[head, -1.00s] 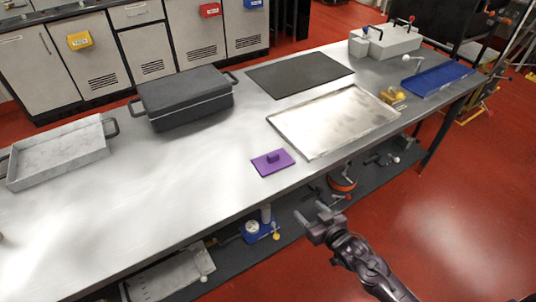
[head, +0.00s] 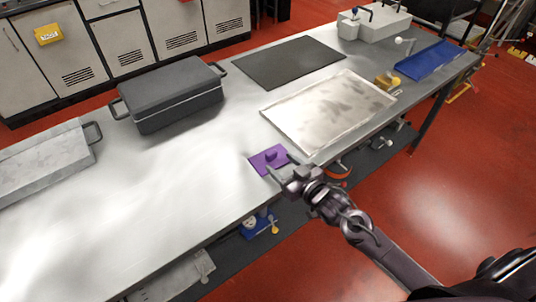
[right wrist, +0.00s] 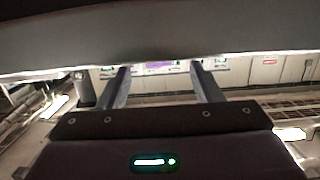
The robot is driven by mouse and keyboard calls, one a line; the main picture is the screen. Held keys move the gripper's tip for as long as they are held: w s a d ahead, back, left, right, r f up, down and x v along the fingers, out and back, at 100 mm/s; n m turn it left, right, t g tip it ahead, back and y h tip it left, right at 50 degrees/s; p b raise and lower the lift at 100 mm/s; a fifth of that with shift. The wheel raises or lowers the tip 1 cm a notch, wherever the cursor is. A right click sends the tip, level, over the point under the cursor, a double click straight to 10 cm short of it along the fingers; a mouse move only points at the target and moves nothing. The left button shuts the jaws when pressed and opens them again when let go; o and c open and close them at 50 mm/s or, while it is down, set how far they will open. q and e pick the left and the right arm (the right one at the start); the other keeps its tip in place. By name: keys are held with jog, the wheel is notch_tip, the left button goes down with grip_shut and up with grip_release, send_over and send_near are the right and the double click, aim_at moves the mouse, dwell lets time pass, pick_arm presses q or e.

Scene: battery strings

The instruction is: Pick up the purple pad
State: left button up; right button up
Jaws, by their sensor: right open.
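The purple pad (head: 258,162), a flat plate with a small raised grip on top, lies near the front edge of the grey table. My right gripper (head: 280,168) is at the pad's near right side in the head view, with its fingertips close to the grip and overlapping the pad's edge in the picture. I cannot tell whether they touch it. In the right wrist view the two fingers (right wrist: 162,84) stand apart with nothing held between them. A small purple patch shows beyond them there, too unclear to name. My left gripper is not in view.
A shallow metal tray (head: 300,147) lies just right of the pad, with a black mat (head: 290,62) behind. A blue tray (head: 430,60) is far right. Table left of the pad (head: 190,185) is clear.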

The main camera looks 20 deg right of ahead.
aim_at(273, 155)
jog(key=x, duration=0.2)
jog(key=shift+w+r+p, duration=0.2)
jog(key=shift+w+p, duration=0.15)
jog(key=shift+w, duration=0.05)
jog(key=x, duration=0.2)
jog(key=shift+w+a+f, duration=0.1)
jog(key=shift+w, duration=0.15)
jog(key=shift+w+a+f, duration=0.1)
jog(key=shift+w+f, duration=0.05)
jog(key=shift+w, duration=0.15)
jog(key=c, duration=0.9)
jog(key=shift+c, duration=1)
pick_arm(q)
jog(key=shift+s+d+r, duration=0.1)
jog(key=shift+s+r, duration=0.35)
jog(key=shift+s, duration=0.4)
